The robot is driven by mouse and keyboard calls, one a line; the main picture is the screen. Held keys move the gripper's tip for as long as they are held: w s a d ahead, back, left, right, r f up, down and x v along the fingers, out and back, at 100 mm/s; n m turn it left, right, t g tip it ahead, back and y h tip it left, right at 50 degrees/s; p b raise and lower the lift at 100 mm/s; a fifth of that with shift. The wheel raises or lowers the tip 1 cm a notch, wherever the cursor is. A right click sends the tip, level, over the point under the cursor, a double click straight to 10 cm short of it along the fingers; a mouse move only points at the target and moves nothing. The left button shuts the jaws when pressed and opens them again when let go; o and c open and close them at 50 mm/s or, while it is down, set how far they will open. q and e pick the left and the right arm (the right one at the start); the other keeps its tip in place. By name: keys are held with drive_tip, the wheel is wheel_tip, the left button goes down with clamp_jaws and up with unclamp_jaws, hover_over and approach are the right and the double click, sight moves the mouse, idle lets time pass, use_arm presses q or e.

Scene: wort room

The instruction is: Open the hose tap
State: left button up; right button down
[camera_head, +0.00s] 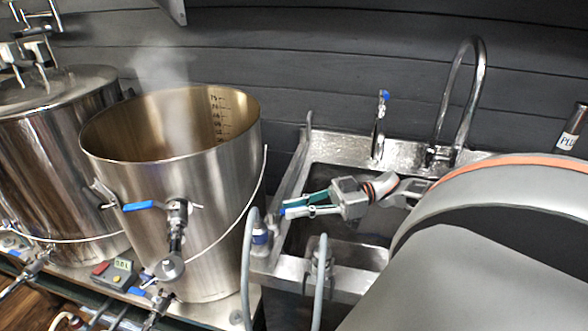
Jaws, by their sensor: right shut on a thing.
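My right gripper (300,206) reaches in from the right over the sink's left side. The handle sits close to a metal fitting with a blue part (261,236) and a grey hose (247,275) at the sink's left rim. This looks like the hose tap, but the joint between handle and fitting is too small to make out. My left gripper is not in view.
A steaming open steel kettle (222,170) with a blue-levered valve (142,206) stands just left of the gripper. A lidded kettle (60,150) is farther left. Behind the sink (338,150) stand a blue-topped tap (380,125) and a tall curved faucet (445,100).

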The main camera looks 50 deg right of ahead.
drive_tip(key=shift+f, duration=0.1)
drive_tip(key=c, duration=2.1)
unclamp_jaws()
drive_tip(key=v, duration=1.2)
